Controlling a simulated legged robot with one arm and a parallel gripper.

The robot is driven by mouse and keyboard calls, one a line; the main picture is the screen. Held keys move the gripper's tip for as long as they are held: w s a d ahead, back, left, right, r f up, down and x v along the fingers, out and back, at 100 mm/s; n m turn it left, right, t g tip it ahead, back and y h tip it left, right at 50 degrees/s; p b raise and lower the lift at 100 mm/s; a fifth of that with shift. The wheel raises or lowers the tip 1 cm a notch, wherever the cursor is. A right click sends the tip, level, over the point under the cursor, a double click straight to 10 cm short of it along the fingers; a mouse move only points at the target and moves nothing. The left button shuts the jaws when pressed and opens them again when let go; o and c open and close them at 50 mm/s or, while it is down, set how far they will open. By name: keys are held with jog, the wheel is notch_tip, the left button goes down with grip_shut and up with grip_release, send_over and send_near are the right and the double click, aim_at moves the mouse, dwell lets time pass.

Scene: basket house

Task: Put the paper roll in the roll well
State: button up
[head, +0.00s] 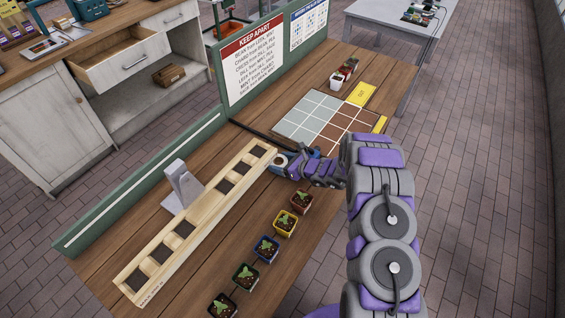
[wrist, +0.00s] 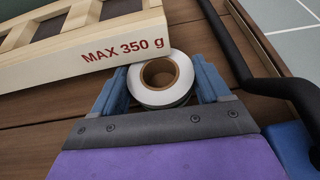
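The paper roll (wrist: 143,95) is white with a brown core and shows in the wrist view between the two blue fingers of my gripper (wrist: 160,80). Its open hole faces the camera. The fingers flank it closely with no clear gap; whether they press on it I cannot tell. In the head view my gripper (head: 283,164) is low over the bench, by the right end of the wooden tray (head: 160,281), and the roll is small there. The tray holds a row of dark square wells. I cannot pick out which place is the roll well; a grey stand (head: 183,186) stands behind the tray.
Several small potted seedlings (head: 267,248) line the bench front. A tiled grid panel (head: 308,112) lies beyond my gripper, with small pots (head: 338,80) behind it. A dark bar (wrist: 228,40) runs close right of the roll. A green board (head: 150,185) edges the bench's back.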

jog(key=shift+o, duration=0.8)
jog(key=shift+d+r, duration=0.1)
jog(key=shift+d, duration=1)
jog(key=shift+a, duration=0.8)
jog(key=p+v, duration=0.2)
jog(key=v, duration=0.9)
jog(key=shift+d, duration=0.3)
jog(key=shift+s+d+r, duration=0.2)
jog(key=shift+s+d, duration=0.05)
jog(key=shift+d, duration=0.05)
